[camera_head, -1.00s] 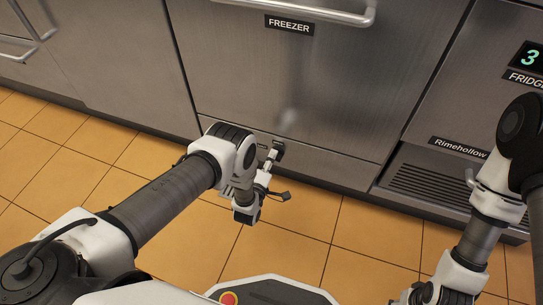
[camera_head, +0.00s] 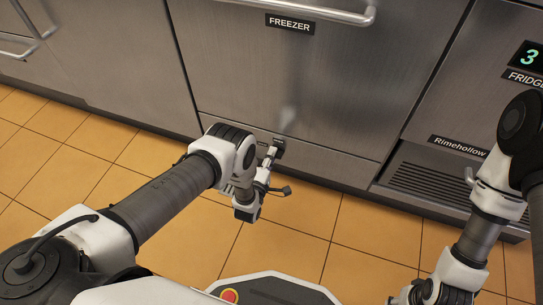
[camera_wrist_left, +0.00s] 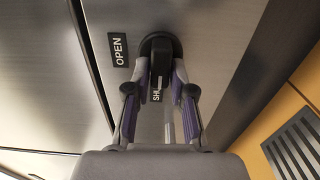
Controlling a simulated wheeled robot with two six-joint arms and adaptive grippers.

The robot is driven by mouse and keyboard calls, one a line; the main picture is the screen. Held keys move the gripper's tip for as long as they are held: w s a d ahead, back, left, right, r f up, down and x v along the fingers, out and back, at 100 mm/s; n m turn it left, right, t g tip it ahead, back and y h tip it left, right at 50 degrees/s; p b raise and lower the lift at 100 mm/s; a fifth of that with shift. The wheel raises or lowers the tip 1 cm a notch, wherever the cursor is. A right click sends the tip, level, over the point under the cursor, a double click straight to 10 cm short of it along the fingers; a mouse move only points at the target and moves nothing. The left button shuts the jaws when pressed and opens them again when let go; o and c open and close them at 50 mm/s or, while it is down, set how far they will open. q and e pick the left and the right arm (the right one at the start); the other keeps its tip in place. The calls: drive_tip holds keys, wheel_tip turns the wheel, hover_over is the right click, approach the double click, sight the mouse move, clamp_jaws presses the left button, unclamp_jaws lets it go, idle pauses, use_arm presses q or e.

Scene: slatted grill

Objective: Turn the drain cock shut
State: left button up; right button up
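The drain cock (camera_wrist_left: 160,45) is a dark round knob with a short handle, on the steel panel low under the freezer door. It also shows small in the head view (camera_head: 279,143). In the wrist view, an OPEN label (camera_wrist_left: 118,49) is left of it. A second label reading "SHU" (camera_wrist_left: 156,90) shows just below the handle, its end covered. My left gripper (camera_wrist_left: 161,68) has one finger on each side of the handle, seemingly touching it; it also shows in the head view (camera_head: 270,158). My right gripper (camera_head: 422,293) is at the bottom edge, its fingers unclear.
The freezer door (camera_head: 290,75) with its bar handle is above the cock. A vent grille (camera_head: 432,182) is in the base to the right, under the fridge. Orange floor tiles (camera_head: 300,215) are clear in front of the panel.

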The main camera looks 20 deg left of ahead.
use_arm(q)
drive_tip(key=shift+o, duration=0.7)
drive_tip(key=s, duration=1.2)
drive_tip(key=shift+a, duration=0.25)
